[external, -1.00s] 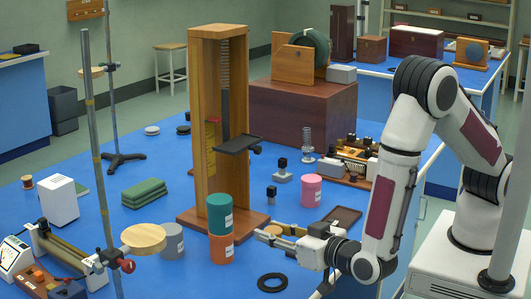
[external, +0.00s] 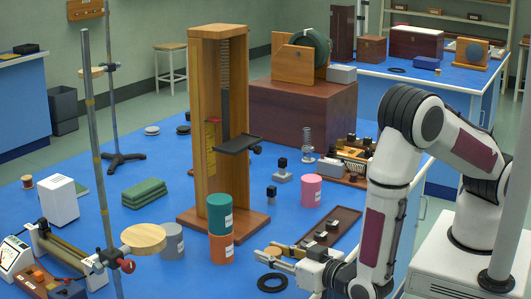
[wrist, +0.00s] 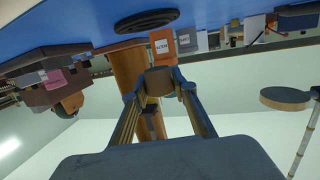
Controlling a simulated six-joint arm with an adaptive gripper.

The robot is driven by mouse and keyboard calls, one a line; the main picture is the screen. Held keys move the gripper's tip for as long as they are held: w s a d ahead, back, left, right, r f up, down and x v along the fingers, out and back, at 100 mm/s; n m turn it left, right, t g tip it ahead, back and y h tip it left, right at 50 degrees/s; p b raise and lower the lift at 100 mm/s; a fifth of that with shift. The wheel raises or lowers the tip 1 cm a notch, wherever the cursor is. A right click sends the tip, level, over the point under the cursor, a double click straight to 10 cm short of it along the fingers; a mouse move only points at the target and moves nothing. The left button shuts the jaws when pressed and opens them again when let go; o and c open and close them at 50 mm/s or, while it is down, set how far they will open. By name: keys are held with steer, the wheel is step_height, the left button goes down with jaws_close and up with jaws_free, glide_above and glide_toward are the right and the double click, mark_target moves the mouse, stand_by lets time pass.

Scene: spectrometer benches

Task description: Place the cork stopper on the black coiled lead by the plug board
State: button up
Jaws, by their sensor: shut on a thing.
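My gripper (external: 267,256) is shut on the cork stopper, a short brown cylinder (wrist: 160,80) between the fingertips in the wrist view. In the external view the cork is hard to make out between the fingers. A flat black coil (external: 272,283) lies on the blue bench, just in front of and below my fingers; it also shows at the top of the wrist view (wrist: 146,20). The cork is above the bench, apart from this coil. A second dark coil (external: 397,70) lies on the back bench. I cannot tell which board is the plug board.
An orange can (external: 221,249) with a teal can (external: 220,206) on top stands left of my gripper, before the wooden tower (external: 196,130). A dark tray (external: 345,219) with small blocks lies behind my gripper. A wooden disc (external: 143,238) on a stand is further left.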

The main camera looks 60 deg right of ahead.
mark_target(273, 279)
steer(key=shift+f, duration=0.25)
steer(key=shift+f, duration=2)
steer(key=shift+f, duration=0.1)
steer(key=o, duration=0.8)
steer(key=v, duration=1.2)
steer(key=shift+w, duration=0.1)
